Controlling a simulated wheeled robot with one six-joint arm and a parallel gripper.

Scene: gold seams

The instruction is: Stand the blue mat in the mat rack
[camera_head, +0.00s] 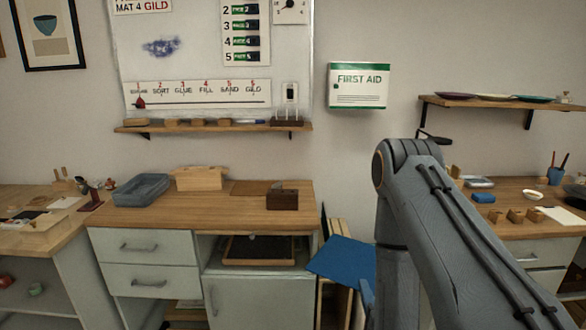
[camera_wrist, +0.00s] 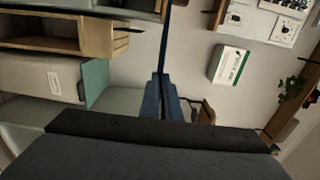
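The blue mat (camera_head: 341,259) is in the air just right of the middle cabinet, its broad face showing and tilted in the head view. In the wrist view the mat (camera_wrist: 166,40) is a thin dark blue edge running up from between the fingertips. My gripper (camera_wrist: 163,82) is shut on it. In the head view the arm and the mat's near corner mostly hide the gripper. Pale wooden uprights, seemingly the mat rack (camera_head: 335,228), show behind and below the mat, beside the cabinet. The mat hides much of them, and I cannot see its slots.
The middle cabinet (camera_head: 160,238) has a bench top with a blue-grey tub (camera_head: 142,190) and wooden boxes. A dark tray (camera_head: 258,250) sits in its open bay. A first aid box (camera_head: 358,86) hangs on the wall. Another bench (camera_head: 505,222) stands at right, behind my arm.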

